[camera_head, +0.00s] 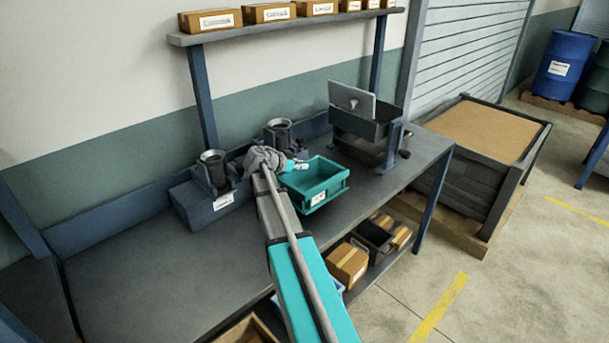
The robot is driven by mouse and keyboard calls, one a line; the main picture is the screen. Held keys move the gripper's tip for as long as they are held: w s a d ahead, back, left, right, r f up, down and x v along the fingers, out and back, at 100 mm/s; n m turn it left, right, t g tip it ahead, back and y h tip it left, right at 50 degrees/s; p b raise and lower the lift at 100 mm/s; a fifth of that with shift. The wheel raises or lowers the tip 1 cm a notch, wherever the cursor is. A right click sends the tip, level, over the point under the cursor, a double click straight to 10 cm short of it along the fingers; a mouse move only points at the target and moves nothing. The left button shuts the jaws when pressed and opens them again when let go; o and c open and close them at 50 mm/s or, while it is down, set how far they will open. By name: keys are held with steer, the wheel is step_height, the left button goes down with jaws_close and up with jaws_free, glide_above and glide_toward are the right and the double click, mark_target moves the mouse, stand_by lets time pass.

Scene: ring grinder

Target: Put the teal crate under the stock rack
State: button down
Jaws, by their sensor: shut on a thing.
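The teal crate (322,196) is an open, upright box with a white label on its front, at the middle of the workbench. It looks empty. My gripper (299,165) is at its far left rim and appears shut on that rim; the fingertips are small, and my arm and wrist hide part of the crate's left side. I cannot tell for certine which fixture is the stock rack. A dark open bin on a blue stand (363,125) with a raised grey plate stands right of the crate. A dark block with ring-topped cylinders (211,176) stands to the left.
The workbench (140,265) is bare at the front left. A high shelf (290,26) carries several cardboard boxes. Cartons (347,264) and a dark bin sit on the lower shelf. A large sand-coloured box (490,130) stands on the floor to the right.

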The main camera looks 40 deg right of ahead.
mark_target(302, 172)
steer(key=shift+w+d+f+b, duration=0.3)
steer(key=shift+d+f+b, duration=0.05)
steer(key=shift+f+b, duration=1.65)
steer(key=shift+b, duration=0.05)
steer(key=shift+f, duration=0.15)
steer(key=c, duration=0.6)
jaws_free()
steer(key=shift+o, duration=0.2)
steer(key=shift+r, duration=0.2)
